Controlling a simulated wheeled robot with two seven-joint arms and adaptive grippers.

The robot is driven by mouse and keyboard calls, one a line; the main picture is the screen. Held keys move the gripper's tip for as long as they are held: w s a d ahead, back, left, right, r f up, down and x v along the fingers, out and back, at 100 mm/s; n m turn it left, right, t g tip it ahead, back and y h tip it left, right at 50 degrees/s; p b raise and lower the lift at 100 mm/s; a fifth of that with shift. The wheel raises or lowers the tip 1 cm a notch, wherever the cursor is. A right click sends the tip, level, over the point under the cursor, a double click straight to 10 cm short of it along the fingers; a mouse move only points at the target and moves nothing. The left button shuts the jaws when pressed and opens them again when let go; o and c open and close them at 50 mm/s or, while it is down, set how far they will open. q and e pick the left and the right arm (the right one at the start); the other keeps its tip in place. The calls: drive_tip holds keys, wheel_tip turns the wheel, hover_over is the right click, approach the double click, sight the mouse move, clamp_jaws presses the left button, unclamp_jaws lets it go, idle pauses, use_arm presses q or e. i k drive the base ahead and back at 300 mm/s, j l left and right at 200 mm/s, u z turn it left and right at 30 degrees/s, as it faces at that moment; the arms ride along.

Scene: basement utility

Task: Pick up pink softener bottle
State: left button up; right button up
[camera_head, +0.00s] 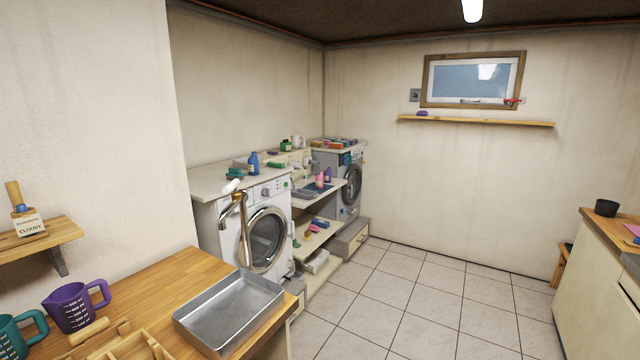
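A small pink bottle (319,181) stands upright on the sink counter (338,188) between the two washing machines, in the middle distance. A purple bottle (327,174) stands right beside it, to the right. The pink bottle is small in the view, so its label cannot be read. Neither of my grippers is in view.
A wooden counter (160,275) with a metal tray (228,312) and purple measuring jug (75,305) fills the near left. Washing machines (262,235) and (350,185) stand along the left wall. The tiled floor (430,300) between is clear.

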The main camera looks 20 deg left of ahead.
sight(319, 178)
drive_tip(key=i+z, duration=0.35)
drive_tip(key=i, duration=0.55)
drive_tip(key=i+l, duration=0.1)
drive_tip(key=i, duration=0.7)
drive_tip(key=i+u, duration=0.45)
drive_tip(key=i, duration=0.3)
drive_tip(key=i+u, duration=0.35)
drive_tip(key=i+l+u, duration=0.1)
drive_tip(key=i+u, duration=0.2)
drive_tip(key=i, duration=0.2)
drive_tip(key=i+u, duration=0.45)
drive_tip(key=i+l+u, duration=0.15)
drive_tip(key=i+u, duration=0.35)
drive_tip(key=i, duration=0.15)
drive_tip(key=i+l+u, duration=0.45)
drive_tip(key=i+j, duration=0.05)
drive_tip(key=i, duration=0.05)
